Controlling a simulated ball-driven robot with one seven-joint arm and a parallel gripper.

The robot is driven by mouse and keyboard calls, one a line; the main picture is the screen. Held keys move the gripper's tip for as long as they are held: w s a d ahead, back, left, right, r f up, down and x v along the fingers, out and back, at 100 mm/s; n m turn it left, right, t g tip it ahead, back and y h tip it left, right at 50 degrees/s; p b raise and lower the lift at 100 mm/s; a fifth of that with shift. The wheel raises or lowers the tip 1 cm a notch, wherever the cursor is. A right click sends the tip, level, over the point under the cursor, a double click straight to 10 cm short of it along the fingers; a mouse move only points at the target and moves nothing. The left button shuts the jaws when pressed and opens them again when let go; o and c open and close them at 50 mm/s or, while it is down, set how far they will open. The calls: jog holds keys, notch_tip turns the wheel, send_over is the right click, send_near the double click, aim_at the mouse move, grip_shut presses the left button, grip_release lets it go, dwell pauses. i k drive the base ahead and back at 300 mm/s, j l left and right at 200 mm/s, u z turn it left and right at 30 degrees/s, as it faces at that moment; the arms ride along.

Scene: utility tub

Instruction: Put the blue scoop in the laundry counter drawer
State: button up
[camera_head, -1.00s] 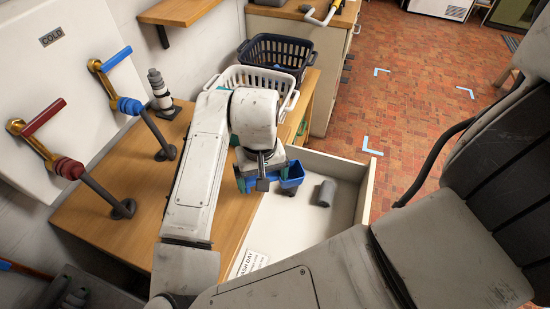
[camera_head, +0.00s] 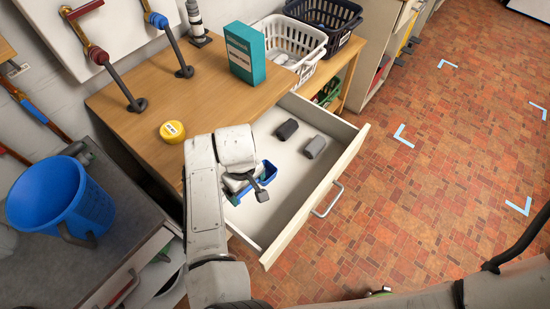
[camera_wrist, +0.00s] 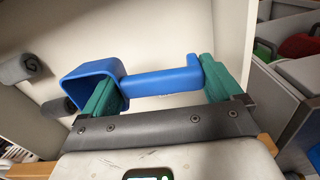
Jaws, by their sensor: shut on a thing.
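The blue scoop (camera_head: 268,172) is in my gripper (camera_head: 246,184), over the inside of the open drawer (camera_head: 287,197). In the wrist view the scoop (camera_wrist: 160,81) lies between the green fingertips of my gripper (camera_wrist: 162,86). Its square cup is by the left finger and its handle reaches the right finger. The drawer's pale floor and wall (camera_wrist: 234,35) show behind it. The gap between scoop and drawer floor is hard to judge. My arm hides part of the drawer's near left side.
Two rolls, one dark (camera_head: 287,129) and one grey (camera_head: 315,147), lie toward the drawer's far end. A blue bucket (camera_head: 62,200) stands left. Brick floor right is clear.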

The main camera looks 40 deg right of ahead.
aim_at(280, 184)
jog(key=i+j+z, duration=0.15)
jog(key=j+z, duration=0.25)
jog(key=j, duration=0.15)
jog(key=i+j+z, duration=0.1)
jog(key=j+z, duration=0.3)
jog(key=j, duration=0.15)
jog(key=j+z, duration=0.4)
jog(key=j, duration=0.2)
jog(key=j+z, duration=0.4)
jog(key=j, duration=0.2)
